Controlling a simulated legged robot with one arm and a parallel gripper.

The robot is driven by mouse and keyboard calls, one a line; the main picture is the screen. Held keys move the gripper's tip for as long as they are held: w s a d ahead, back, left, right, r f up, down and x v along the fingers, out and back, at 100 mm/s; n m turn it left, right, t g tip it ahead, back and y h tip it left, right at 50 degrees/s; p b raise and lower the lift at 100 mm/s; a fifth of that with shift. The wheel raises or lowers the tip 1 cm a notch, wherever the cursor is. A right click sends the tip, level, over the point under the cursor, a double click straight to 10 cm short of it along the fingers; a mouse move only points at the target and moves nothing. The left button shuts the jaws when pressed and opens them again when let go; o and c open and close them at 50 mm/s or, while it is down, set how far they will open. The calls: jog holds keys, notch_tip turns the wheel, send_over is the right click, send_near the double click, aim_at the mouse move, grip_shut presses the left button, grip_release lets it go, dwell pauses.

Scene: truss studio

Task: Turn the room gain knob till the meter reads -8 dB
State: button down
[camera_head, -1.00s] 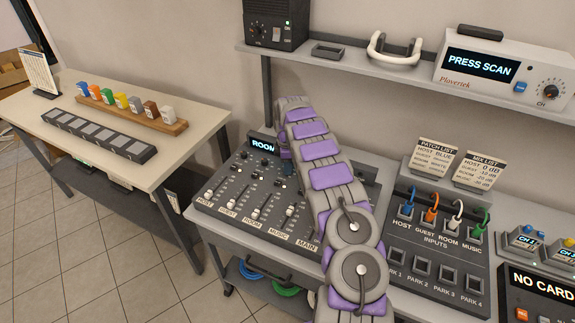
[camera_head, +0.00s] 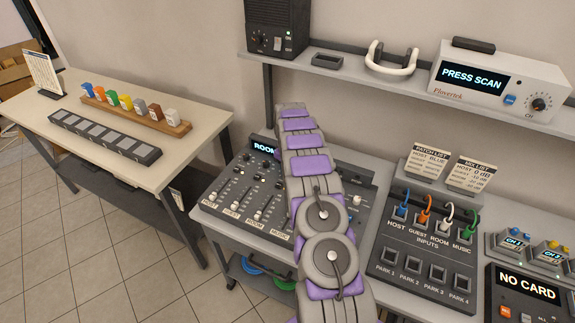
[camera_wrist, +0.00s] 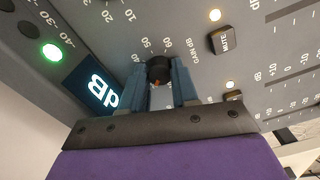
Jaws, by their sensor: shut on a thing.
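In the wrist view my gripper (camera_wrist: 160,80) is shut on a small dark round knob (camera_wrist: 158,68) with an orange mark. A scale printed "GAIN dB" with numbers runs around the knob. Beside it a lit display (camera_wrist: 98,88) shows "dB", with the rest of its reading hidden or cut off. A green light (camera_wrist: 53,53) glows near the -40 mark. In the head view the mixer (camera_head: 222,196) stands on the desk, and its display (camera_head: 264,148) shows "ROOM", the rest covered by my arm. My gripper and the knob are hidden there.
A mute button (camera_wrist: 224,40) and fader scales lie close to the knob. Right of the mixer is a patch panel (camera_head: 398,255) with coloured plugs. A shelf (camera_head: 345,72) runs above, bearing a scanner box (camera_head: 500,80). A table (camera_head: 85,140) stands at left.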

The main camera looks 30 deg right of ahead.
jog(key=m, duration=0.1)
jog(key=m+p, duration=0.1)
jog(key=m, duration=0.1)
jog(key=m+p, duration=0.1)
jog(key=shift+w+a+r+m, duration=0.1)
jog(key=shift+w+r+m, duration=0.1)
jog(key=shift+r+m, duration=0.1)
jog(key=m+p, duration=0.1)
jog(key=m, duration=0.3)
jog(key=shift+m+p, duration=0.3)
jog(key=m, duration=0.2)
jog(key=shift+f+m+p, duration=0.15)
jog(key=shift+m+p, duration=0.15)
jog(key=shift+p, duration=0.05)
jog(key=m, duration=0.2)
jog(key=shift+m+p, duration=0.3)
jog(key=shift+m, duration=2)
jog(key=c, duration=0.9)
grip_release()
jog(key=shift+f, duration=0.15)
jog(key=shift+o, duration=0.3)
jog(key=shift+s, duration=0.15)
